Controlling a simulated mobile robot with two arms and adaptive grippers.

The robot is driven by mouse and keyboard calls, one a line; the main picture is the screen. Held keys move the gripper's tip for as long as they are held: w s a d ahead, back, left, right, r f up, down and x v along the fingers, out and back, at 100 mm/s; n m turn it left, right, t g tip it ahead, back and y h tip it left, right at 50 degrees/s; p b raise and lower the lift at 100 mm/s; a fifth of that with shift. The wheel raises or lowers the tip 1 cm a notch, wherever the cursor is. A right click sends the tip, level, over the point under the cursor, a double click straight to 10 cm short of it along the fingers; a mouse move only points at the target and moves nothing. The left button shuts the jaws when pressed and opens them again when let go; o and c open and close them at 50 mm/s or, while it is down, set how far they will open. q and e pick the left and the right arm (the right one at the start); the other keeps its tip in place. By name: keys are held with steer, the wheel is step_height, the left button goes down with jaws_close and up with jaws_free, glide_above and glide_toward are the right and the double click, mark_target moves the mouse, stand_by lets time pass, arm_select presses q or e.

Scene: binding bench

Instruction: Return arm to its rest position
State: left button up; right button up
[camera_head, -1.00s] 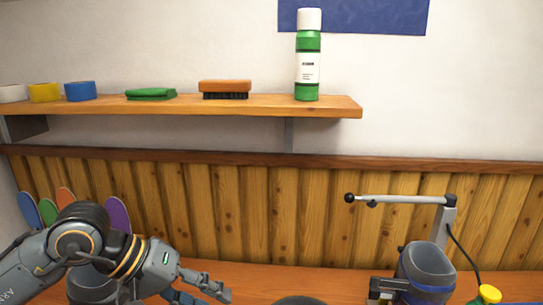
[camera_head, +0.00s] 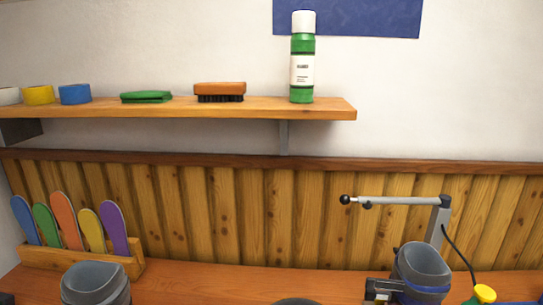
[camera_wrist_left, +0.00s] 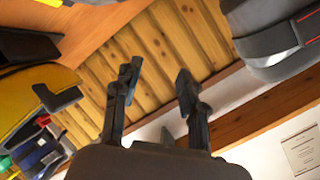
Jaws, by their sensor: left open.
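My left gripper (camera_wrist_left: 158,78) shows in the left wrist view with its two dark fingers apart. Nothing is between the fingertips, and wood panelling shows behind them. My right gripper is in neither view.
A shelf (camera_head: 250,108) holds a green bottle (camera_head: 302,72) and brush (camera_head: 220,90).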

arm_select(q)
steer(key=s+f+n+g+h, duration=0.1)
steer(key=s+f+n+g, duration=0.85)
steer(key=s+f, duration=0.95)
steer(key=s+f+m+g, duration=0.2)
steer(key=s+f+g, duration=0.1)
steer(key=f, duration=2.2)
steer(key=s+a+f+b, duration=0.1)
steer(key=s+a+f, duration=0.1)
steer(key=s+f, duration=1.4)
steer(key=shift+s+a+g, duration=0.15)
steer(key=shift+s+g, duration=0.1)
steer(key=shift+g, duration=0.1)
steer(key=shift+s, duration=0.1)
steer(key=shift+c, duration=0.5)
